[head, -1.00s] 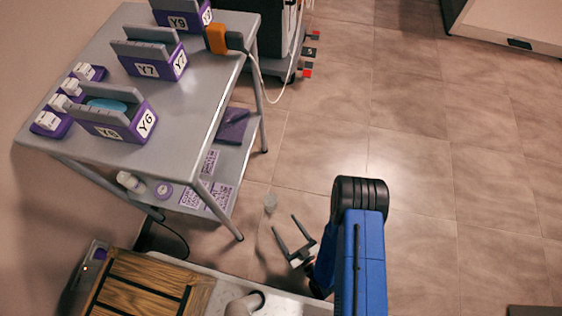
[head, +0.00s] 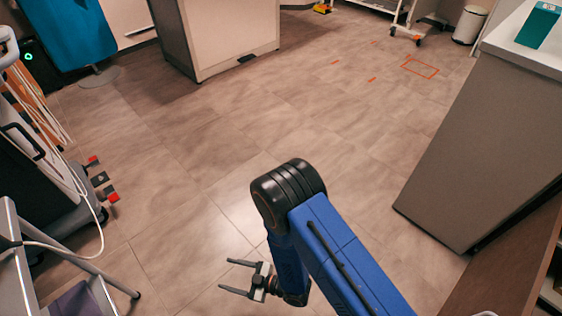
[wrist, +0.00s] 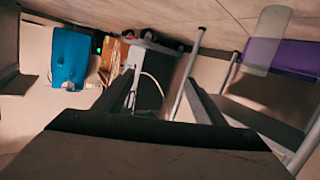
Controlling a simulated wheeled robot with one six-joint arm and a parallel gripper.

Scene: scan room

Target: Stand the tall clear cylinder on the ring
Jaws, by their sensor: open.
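My gripper (head: 227,276) is open in the head view, low over the floor at the bottom, with nothing between its fingers. Its two dark fingers also show in the wrist view (wrist: 165,92), spread apart and empty. A pale, see-through shape with a rounded end (wrist: 267,40) shows at the upper right of the wrist view, apart from the fingers. I cannot tell whether it is the tall clear cylinder. I do not see the ring in either view.
A metal trolley (head: 20,275) stands at the lower left, beside a wheeled machine (head: 35,165) with cables. A cabinet (head: 485,130) stands at right and a pale block (head: 220,35) at the back. The tiled floor (head: 190,170) between is clear.

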